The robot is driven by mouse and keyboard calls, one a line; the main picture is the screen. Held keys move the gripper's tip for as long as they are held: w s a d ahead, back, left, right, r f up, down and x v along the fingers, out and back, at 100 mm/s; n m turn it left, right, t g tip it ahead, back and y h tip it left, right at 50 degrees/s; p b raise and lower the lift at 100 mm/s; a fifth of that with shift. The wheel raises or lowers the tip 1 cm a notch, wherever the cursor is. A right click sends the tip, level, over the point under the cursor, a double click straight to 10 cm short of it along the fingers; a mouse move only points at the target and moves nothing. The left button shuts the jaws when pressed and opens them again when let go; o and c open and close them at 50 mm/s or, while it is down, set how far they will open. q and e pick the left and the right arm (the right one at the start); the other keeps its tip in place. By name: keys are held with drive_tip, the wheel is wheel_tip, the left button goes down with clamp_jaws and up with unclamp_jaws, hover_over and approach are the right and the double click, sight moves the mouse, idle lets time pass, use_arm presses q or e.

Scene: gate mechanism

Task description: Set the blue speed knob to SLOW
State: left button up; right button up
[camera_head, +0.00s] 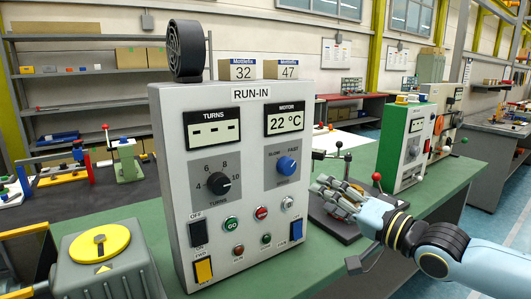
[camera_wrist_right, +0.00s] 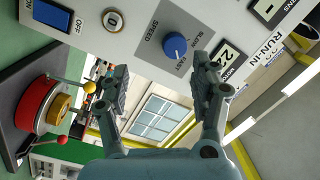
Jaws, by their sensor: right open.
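The blue speed knob (camera_head: 287,166) sits on the right side of the RUN-IN panel (camera_head: 240,262), between the SLOW and FAST labels. In the right wrist view the knob (camera_wrist_right: 175,46) shows ahead of the fingertips, and its pale pointer mark seems turned toward FAST. My right gripper (camera_head: 328,197) is open and empty, to the right of the panel and a little lower than the knob. In the wrist view its two fingers (camera_wrist_right: 162,66) stand wide apart, with the knob framed between them and not touched. My left gripper is not in view.
The panel also has a black turns knob (camera_head: 217,183), a green GO button (camera_head: 233,223) and a blue switch (camera_head: 296,230). A red-knobbed lever (camera_head: 376,177) stands near my right gripper. A grey box with a yellow disc (camera_head: 99,243) is at front left.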

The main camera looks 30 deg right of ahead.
sight(291, 168)
drive_tip(key=shift+n, duration=0.3)
drive_tip(key=w+b, duration=0.2)
drive_tip(key=w+r+b, duration=0.1)
drive_tip(key=w+b, duration=0.1)
drive_tip(key=b, duration=0.1)
drive_tip(key=w+r+b, duration=0.1)
drive_tip(key=b, duration=0.1)
drive_tip(key=shift+w+a+r+b, duration=0.15)
drive_tip(key=shift+w+a+b, duration=0.15)
drive_tip(key=shift+w+a, duration=0.1)
drive_tip(key=w+b, duration=0.1)
drive_tip(key=b, duration=0.1)
drive_tip(key=w+b, duration=0.1)
drive_tip(key=b, duration=0.1)
drive_tip(key=w+b, duration=0.1)
drive_tip(key=b, duration=0.1)
drive_tip(key=shift+w+a+r, duration=0.1)
drive_tip(key=shift+w+a, duration=0.2)
drive_tip(key=shift+w, duration=0.1)
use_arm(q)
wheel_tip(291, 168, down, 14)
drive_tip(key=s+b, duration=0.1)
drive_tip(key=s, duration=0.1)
use_arm(e)
drive_tip(key=shift+w+a+r, duration=0.15)
drive_tip(key=shift+w+r, duration=0.1)
drive_tip(key=shift+w, duration=0.2)
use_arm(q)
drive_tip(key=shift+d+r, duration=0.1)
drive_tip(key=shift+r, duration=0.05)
